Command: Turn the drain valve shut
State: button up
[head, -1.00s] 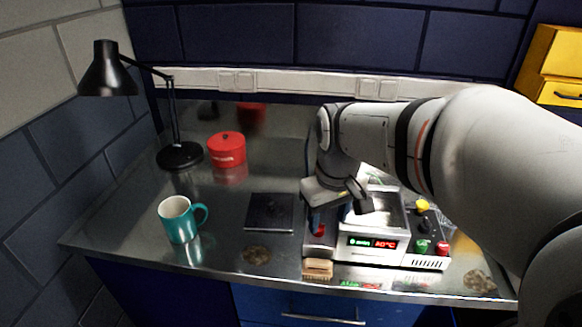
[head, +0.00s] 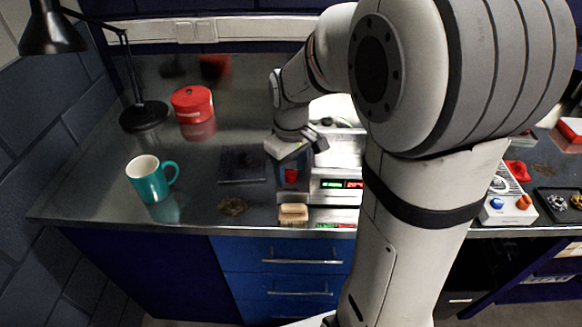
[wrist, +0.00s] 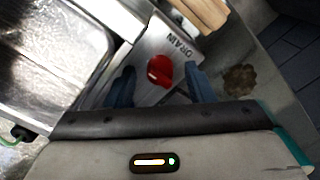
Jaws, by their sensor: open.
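The drain valve is a red knob (wrist: 160,70) on a grey metal panel marked DRAIN, seen in the wrist view. It also shows in the head view (head: 291,175), just below my gripper. My gripper (wrist: 160,88) is open, with one blue finger on each side of the knob in the picture. I cannot tell whether either finger touches it. The metal tank (wrist: 50,50) of the machine lies to the left in the wrist view. In the head view, its front with a lit display (head: 340,184) is partly hidden by my arm.
A wooden-backed brush (head: 294,213) lies in front of the valve near the bench edge. A dark square plate (head: 242,165), a teal mug (head: 150,180) and a red lidded pot (head: 192,104) stand to the left. A black lamp (head: 144,114) is at the far left.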

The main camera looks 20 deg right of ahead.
jog(key=c, duration=1)
jog(key=shift+n, duration=0.4)
jog(key=n, duration=0.3)
jog(key=shift+n, duration=0.4)
jog(key=n, duration=0.4)
jog(key=shift+n, duration=0.3)
jog(key=n, duration=0.4)
jog(key=shift+n+b, duration=0.3)
jog(key=shift+n, duration=1.6)
